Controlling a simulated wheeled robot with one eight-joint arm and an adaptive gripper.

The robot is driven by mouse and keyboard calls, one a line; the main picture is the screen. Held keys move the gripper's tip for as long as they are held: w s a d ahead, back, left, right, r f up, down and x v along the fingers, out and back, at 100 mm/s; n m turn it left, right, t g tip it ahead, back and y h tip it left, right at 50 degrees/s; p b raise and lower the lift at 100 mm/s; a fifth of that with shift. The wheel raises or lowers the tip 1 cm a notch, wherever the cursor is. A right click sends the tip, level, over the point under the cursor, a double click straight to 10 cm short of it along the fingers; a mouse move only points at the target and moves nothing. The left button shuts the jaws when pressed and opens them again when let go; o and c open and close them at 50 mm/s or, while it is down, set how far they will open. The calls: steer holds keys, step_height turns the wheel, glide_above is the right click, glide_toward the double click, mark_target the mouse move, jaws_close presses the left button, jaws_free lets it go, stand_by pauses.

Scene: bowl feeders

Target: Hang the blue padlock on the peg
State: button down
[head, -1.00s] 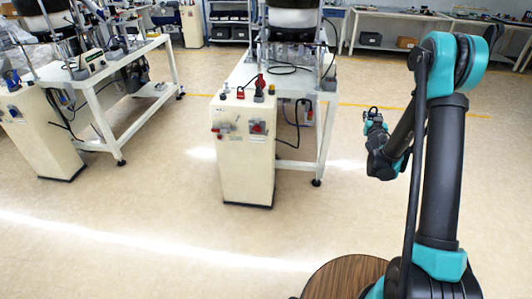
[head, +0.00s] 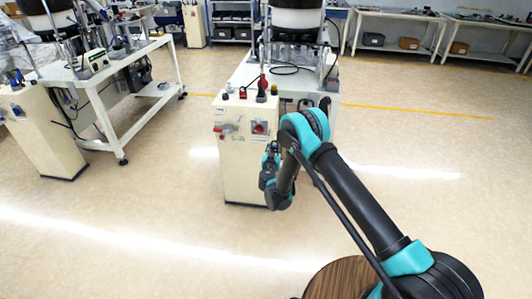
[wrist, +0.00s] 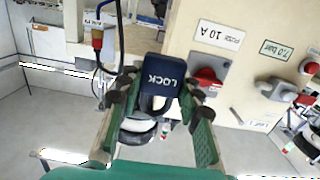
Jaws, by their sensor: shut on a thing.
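The blue padlock (wrist: 161,76) is marked LOCK and shows in the wrist view, between the green fingers of my gripper (wrist: 158,98). The gripper is shut on it. In the head view my gripper (head: 271,158) is in front of the right side of the cream cabinet (head: 236,170); the padlock cannot be made out there. A short thin grey rod (wrist: 237,117) juts from the cabinet face in the wrist view, right of the padlock and apart from it. I cannot tell whether it is the peg.
A red knob on a grey plate (wrist: 207,79) is close to the right of the padlock. A grey and red fitting (wrist: 279,90) is farther right. A white workbench (head: 135,60) stands at the left. The floor in front of the cabinet is clear.

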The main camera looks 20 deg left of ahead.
steer(key=s+a+f, duration=0.1)
steer(key=s+a, duration=0.2)
steer(key=a, duration=0.1)
steer(key=shift+d+x, duration=0.1)
steer(key=shift+x, duration=1.2)
steer(key=shift+d+x, duration=0.15)
steer(key=shift+x, duration=1.1)
steer(key=x, duration=0.6)
steer(key=shift+w+r, duration=0.25)
stand_by(2.7)
steer(key=shift+a, duration=0.1)
steer(key=c, duration=1)
jaws_free()
steer(key=shift+o, duration=0.8)
steer(key=shift+o, duration=0.6)
steer(key=shift+s, duration=0.1)
